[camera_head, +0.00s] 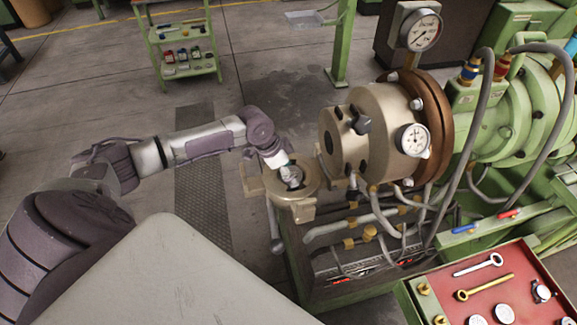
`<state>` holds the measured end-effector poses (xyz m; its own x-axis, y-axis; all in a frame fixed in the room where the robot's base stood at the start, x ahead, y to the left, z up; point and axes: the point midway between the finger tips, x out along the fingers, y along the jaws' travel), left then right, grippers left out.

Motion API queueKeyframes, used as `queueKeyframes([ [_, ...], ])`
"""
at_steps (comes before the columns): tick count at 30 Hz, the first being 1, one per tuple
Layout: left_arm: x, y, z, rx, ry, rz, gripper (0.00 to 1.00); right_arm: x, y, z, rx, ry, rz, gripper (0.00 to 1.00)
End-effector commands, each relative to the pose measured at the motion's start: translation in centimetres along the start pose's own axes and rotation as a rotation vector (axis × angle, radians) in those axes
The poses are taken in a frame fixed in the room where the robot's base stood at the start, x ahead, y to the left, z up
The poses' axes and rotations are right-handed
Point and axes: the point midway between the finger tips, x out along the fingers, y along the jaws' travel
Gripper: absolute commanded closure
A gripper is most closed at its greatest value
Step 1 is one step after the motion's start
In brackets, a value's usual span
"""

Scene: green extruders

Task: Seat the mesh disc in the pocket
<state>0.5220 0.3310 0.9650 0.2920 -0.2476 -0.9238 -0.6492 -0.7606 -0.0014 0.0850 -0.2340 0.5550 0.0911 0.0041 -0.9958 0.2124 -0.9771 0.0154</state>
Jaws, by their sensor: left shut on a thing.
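My left arm reaches in from the left. Its gripper (290,174) points down over a round, tan-gold housing (304,192) with a dark round opening, the pocket. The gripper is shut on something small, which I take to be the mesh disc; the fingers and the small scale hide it. I cannot tell whether the disc touches the pocket floor or is held just above it. My right gripper is not in view.
The large tan extruder head (375,130) with gauges stands close right of the housing. Hoses and pipes (335,228) run below. A red-lined tray (487,285) with tools and round discs is at lower right. A green cart (183,50) stands behind; floor between is clear.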

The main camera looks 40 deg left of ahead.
Motion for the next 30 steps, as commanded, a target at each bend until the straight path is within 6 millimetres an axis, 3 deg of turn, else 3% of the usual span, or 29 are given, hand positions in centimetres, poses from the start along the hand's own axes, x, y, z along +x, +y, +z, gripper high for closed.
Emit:
queueKeyframes([
  [3,-0.04,-0.01,-0.07,0.000,0.002,0.000,0.78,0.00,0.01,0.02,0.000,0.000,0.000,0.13],
  [4,-0.04,-0.01,-0.07,0.000,0.002,0.000,0.33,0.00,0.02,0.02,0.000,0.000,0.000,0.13],
  [9,-0.03,0.00,-0.06,0.000,0.001,0.000,0.07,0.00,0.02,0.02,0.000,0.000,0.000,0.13],
  [24,0.01,0.04,0.01,0.000,-0.001,0.001,0.07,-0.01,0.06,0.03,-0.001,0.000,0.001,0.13],
  [30,-0.85,0.03,-0.36,0.000,0.000,0.001,0.07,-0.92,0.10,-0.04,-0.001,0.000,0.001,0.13],
])
